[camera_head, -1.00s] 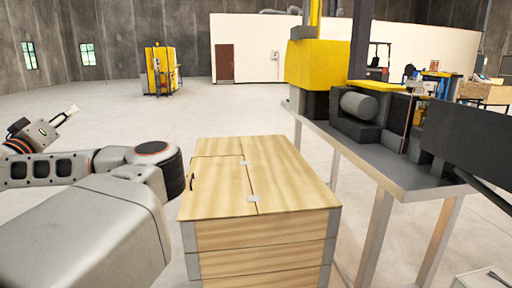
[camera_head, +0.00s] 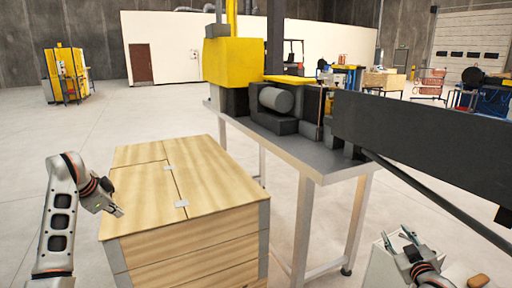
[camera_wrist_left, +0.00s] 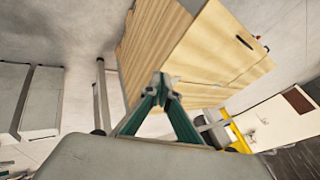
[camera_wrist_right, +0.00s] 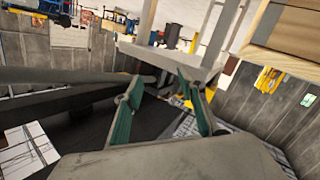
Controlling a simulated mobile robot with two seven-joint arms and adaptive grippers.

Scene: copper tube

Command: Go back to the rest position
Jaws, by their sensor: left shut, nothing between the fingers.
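My left gripper (camera_head: 119,211) is at the left side of the wooden crate in the head view, close to its top's left edge. In the left wrist view its green-lined fingers (camera_wrist_left: 162,80) meet at the tips, with nothing between them. My right gripper (camera_head: 400,240) is at the lower right of the head view, above a white box. In the right wrist view its fingers (camera_wrist_right: 170,85) stand apart with nothing between them.
The wooden crate (camera_head: 190,240) has a closed hinged lid. Right of it stands a grey table (camera_head: 325,165) bearing a yellow and black machine (camera_head: 232,62). A long dark beam (camera_head: 430,135) spans above my right gripper. Floor left of the crate is clear.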

